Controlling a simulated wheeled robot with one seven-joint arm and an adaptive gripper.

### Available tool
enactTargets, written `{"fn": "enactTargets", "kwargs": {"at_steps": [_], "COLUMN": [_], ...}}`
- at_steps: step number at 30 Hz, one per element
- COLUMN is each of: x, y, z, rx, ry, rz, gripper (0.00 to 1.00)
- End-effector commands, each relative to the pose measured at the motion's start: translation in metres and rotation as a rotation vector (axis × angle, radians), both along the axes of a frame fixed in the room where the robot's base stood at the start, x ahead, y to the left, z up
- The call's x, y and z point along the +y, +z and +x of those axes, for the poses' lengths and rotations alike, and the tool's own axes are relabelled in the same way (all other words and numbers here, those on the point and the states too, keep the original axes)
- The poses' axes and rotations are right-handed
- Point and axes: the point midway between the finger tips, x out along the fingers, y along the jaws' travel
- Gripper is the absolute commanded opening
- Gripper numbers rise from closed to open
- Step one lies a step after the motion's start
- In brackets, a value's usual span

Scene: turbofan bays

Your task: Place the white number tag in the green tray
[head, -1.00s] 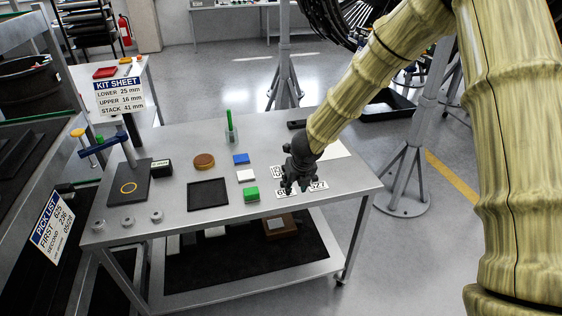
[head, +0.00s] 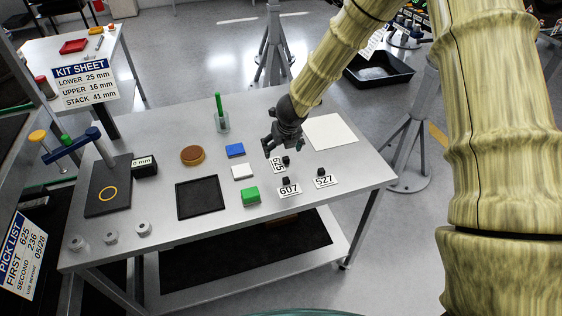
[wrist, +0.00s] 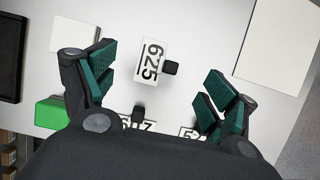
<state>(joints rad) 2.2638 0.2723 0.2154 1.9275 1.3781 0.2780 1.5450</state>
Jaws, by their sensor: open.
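Three white number tags with black knobs lie on the grey bench. The 607 and 527 tags are partly hidden there by my gripper. I cannot make out a green tray; a small green block (head: 250,196) sits left of the tags.
The bench (head: 225,235) also holds a black tray (head: 198,199), blue block (head: 235,150), white block (head: 242,171), brown disc (head: 192,155), green rod in a clear holder (head: 221,118) and white sheet (head: 330,131).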

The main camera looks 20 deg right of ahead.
Motion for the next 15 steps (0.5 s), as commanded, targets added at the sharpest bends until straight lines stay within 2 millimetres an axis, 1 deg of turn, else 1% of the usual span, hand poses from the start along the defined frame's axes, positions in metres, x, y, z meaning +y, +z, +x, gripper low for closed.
{"fn": "enactTargets", "kwargs": {"at_steps": [1,3,11,15], "x": [0.0,0.001,0.002,0.002], "y": [-0.006,-0.012,-0.021,-0.034], "z": [0.003,0.005,0.009,0.01], "rx": [0.002,0.003,0.003,0.005], "ry": [0.0,0.001,0.002,0.004], "rz": [0.0,0.0,-0.001,-0.001], "gripper": [0.86,0.86,0.86,0.86]}}
